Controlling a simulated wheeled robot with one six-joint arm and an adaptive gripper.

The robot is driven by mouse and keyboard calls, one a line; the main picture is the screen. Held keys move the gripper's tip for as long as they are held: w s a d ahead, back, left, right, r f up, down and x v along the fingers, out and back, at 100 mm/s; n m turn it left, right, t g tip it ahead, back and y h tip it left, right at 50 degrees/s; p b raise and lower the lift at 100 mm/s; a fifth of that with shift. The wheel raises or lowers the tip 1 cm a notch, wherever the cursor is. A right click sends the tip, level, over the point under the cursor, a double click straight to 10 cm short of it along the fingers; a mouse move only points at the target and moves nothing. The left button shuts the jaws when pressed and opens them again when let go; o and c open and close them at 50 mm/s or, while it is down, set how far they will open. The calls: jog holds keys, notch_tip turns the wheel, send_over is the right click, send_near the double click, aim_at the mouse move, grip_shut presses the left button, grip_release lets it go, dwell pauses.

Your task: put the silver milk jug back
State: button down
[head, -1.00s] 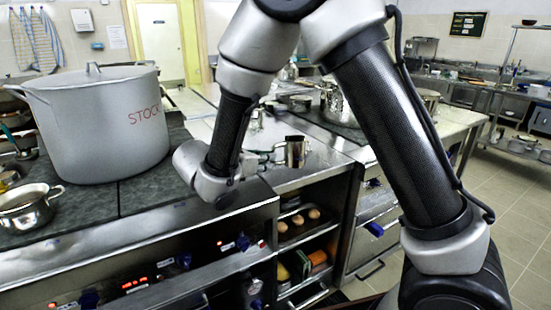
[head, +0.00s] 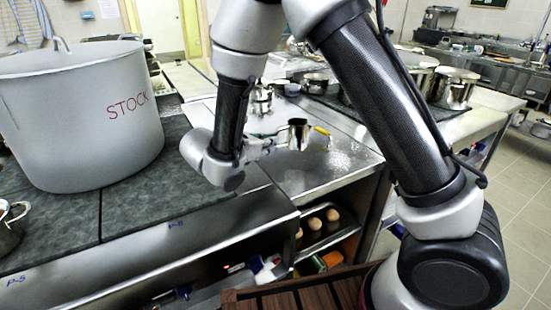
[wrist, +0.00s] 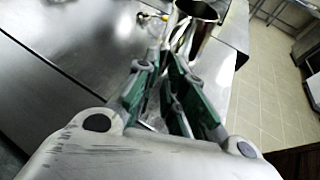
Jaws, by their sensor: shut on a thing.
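The silver milk jug (head: 298,136) is a small, shiny metal jug with an open top. In the head view it is held above the steel counter, right of my gripper (head: 274,143). In the wrist view the jug (wrist: 198,10) is at the top edge, partly cut off. The green fingers of my gripper (wrist: 173,58) are closed together on its handle side. The fingers hide part of the handle.
A large grey stockpot (head: 85,120) stands on the dark stovetop at left. Metal pots (head: 455,88) stand at the back right. Smaller metal vessels (head: 260,100) and a yellow-handled item (head: 322,131) are near the jug. Eggs (head: 332,214) sit on a shelf below. The steel counter (head: 310,170) has bare room.

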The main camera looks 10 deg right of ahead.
jog(key=shift+f, duration=2.8)
jog(key=c, duration=1.5)
grip_release()
jog(key=shift+f, duration=0.15)
